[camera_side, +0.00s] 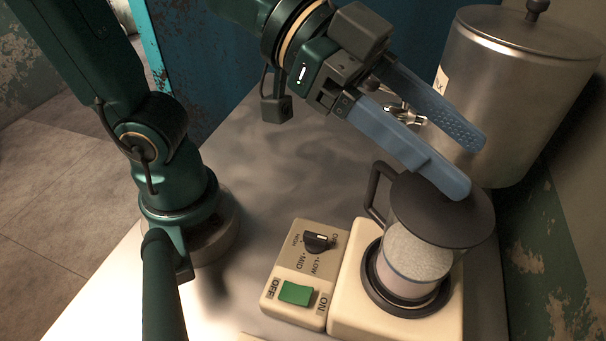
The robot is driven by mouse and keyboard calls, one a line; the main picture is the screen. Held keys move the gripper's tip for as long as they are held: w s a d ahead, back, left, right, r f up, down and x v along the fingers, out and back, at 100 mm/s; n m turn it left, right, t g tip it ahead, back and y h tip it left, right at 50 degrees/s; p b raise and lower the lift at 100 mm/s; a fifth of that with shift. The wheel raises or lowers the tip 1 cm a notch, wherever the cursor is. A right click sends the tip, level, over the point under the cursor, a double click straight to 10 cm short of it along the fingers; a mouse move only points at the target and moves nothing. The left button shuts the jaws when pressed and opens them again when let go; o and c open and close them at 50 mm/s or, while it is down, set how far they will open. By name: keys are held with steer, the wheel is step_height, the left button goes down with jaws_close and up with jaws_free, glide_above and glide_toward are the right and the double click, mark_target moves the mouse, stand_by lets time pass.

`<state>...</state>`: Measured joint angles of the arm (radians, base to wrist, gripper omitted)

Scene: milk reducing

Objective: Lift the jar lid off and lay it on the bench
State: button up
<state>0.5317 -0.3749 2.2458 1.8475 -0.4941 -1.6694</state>
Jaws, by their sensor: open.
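A glass jar (415,255) with a dark handle stands upright on a cream heater base at the lower right. It has pale, grainy-looking contents. Its flat, dark, round lid (470,222) sits on top of it. My gripper (464,164) is open, with two long blue fingers pointing down to the right above the lid. The nearer fingertip overlaps the lid's far part in the picture. I cannot tell whether it touches. The fingers hide part of the lid's back edge and any knob there.
A large metal canister (510,100) with its own knobbed lid stands close behind the fingers at the upper right. A silver tap (405,113) is partly hidden behind them. A control box (300,275) with a green switch sits left of the jar. The grey bench (290,165) is bare at centre.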

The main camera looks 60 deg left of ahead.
mark_target(478, 214)
steer(key=shift+f, duration=1.25)
steer(key=shift+x, duration=2.55)
steer(key=shift+c, duration=0.3)
jaws_close()
